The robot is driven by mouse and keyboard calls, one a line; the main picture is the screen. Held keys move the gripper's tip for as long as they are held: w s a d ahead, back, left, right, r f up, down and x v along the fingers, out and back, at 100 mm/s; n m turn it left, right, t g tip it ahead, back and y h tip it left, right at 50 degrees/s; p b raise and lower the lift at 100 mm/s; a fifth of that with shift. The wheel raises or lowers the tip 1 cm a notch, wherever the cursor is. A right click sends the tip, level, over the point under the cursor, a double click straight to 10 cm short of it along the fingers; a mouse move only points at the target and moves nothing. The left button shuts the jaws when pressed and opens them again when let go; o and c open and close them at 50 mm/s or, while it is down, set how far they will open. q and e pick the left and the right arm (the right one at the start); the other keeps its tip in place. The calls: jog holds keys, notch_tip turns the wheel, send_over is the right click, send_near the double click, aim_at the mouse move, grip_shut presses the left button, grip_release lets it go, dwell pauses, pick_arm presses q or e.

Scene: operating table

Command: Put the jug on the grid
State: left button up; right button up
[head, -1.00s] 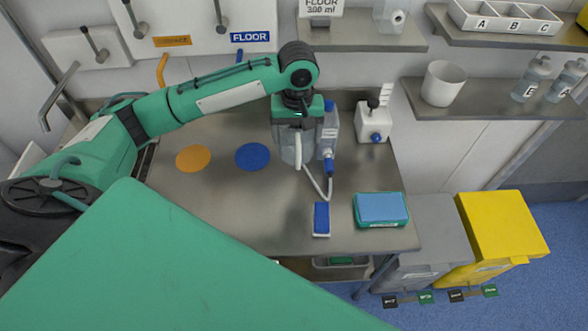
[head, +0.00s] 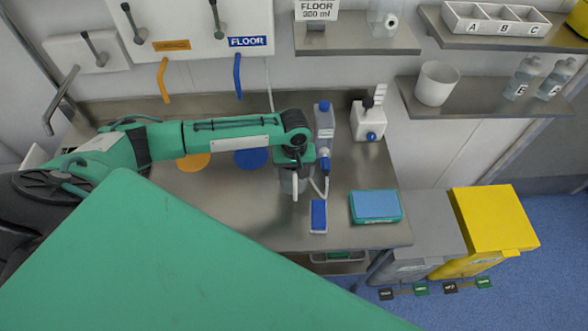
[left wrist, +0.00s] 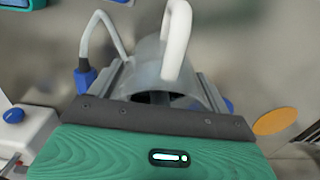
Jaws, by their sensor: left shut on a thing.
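The jug (head: 287,184) is a grey, see-through vessel with a white handle, above the steel worktop. My left gripper (head: 295,168) points down and is shut on it. In the left wrist view, the jug (left wrist: 153,70) sits between the two fingers of my left gripper (left wrist: 165,85), its handle rising towards the camera. Whether its base touches the worktop is unclear. I cannot make out a grid in either view; my arm and the large green panel hide much of the worktop's left and front. My right gripper is not in view.
Close right of the jug stand a grey bottle (head: 324,122) with a blue nozzle and pale hose, and a blue-white block (head: 318,216). A blue-topped teal box (head: 376,205) lies farther right. Orange (head: 194,161) and blue (head: 250,159) discs are partly covered by my arm.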

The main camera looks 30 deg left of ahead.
pick_arm(q)
jog(key=o, duration=0.8)
jog(key=shift+f, duration=0.1)
jog(key=shift+o, duration=1)
